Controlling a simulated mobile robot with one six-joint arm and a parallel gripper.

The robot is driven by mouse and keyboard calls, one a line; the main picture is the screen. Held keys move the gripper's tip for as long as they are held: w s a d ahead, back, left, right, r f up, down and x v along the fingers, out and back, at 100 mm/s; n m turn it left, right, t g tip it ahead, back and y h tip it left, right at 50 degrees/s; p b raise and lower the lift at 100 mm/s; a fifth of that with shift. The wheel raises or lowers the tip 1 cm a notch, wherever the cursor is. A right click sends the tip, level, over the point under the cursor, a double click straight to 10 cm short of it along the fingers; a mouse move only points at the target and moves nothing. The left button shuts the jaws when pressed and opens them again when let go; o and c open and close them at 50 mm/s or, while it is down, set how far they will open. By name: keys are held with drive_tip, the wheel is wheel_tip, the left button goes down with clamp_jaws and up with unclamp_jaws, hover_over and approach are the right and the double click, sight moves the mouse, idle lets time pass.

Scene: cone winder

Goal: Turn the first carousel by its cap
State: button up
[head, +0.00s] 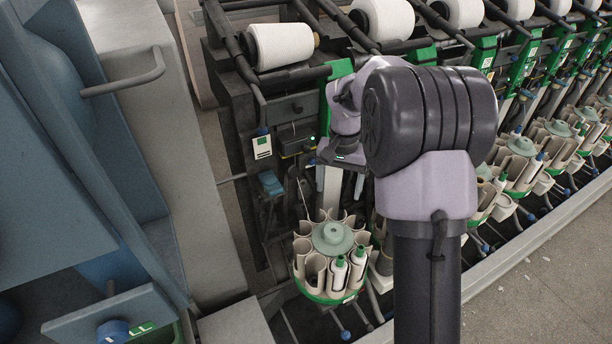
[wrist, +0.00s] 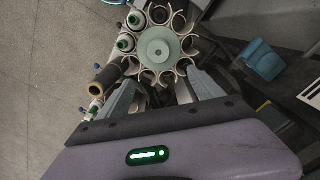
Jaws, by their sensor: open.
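The first carousel (head: 322,290) is a ring of beige cups on a green base, low in front of the leftmost winding unit in the head view. Its round pale green cap (head: 334,237) sits at the centre. Two white bobbins (head: 338,272) stand in its front right cups; several other cups look empty. In the wrist view, the cap (wrist: 158,47) lies just beyond the fingertips, with cups around it. My gripper (wrist: 161,76) is open and empty, its two fingers spread either side of the cap's near side. Contact cannot be told.
More carousels (head: 515,165) run along the machine to the right. White cones (head: 281,46) lie on top. A grey-blue cabinet with a handle (head: 125,75) stands close on the left. In the wrist view, a dark tube with a yellowish end (wrist: 107,76) is left of the fingers.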

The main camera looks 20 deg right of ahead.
drive_tip(key=b, duration=0.2)
hover_over(334, 230)
wheel_tip(334, 230, down, 6)
wheel_tip(334, 230, down, 11)
drive_tip(key=b, duration=0.3)
drive_tip(key=shift+a+f+b, duration=0.1)
drive_tip(key=shift+f+b, duration=0.05)
drive_tip(key=shift+b, duration=0.25)
drive_tip(key=shift+c, duration=0.5)
clamp_jaws()
